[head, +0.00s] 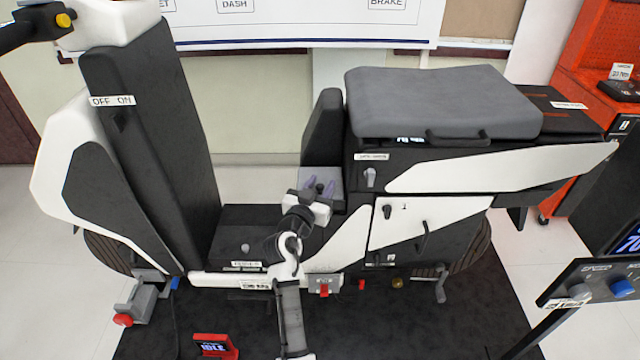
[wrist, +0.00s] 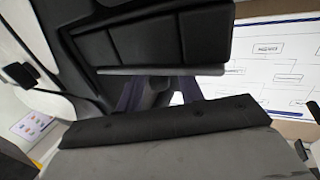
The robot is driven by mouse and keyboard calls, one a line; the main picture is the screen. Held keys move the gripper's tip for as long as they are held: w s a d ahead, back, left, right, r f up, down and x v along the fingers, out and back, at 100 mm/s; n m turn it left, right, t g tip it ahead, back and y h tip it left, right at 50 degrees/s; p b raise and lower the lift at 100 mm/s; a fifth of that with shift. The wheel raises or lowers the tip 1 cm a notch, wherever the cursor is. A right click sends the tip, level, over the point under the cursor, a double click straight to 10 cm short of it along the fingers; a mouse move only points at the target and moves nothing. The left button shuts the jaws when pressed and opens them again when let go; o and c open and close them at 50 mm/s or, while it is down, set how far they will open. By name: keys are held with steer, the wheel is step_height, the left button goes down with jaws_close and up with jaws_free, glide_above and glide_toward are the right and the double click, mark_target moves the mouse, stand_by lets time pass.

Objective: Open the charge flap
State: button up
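The scooter-like chassis rig fills the middle of the head view. I cannot tell for sure which part is the charge flap; no readable label names it. My gripper (head: 320,186) is in front of a small grey panel (head: 336,199) below the black upright pad (head: 323,128). Its two purplish fingers stand apart, with nothing clearly held. In the wrist view the fingers (wrist: 159,95) are apart beyond the black and grey gripper body. A dark panel with a grey lower edge (wrist: 160,71) is beyond them; contact cannot be told.
A white side panel (head: 450,212) has a knob and black handle. The grey seat cushion (head: 440,100) is above it. The black front column (head: 150,140) carries an OFF ON label. A red display stand (head: 215,347) and control stand (head: 590,285) are nearer.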

steer(key=shift+c, duration=0.5)
jaws_close()
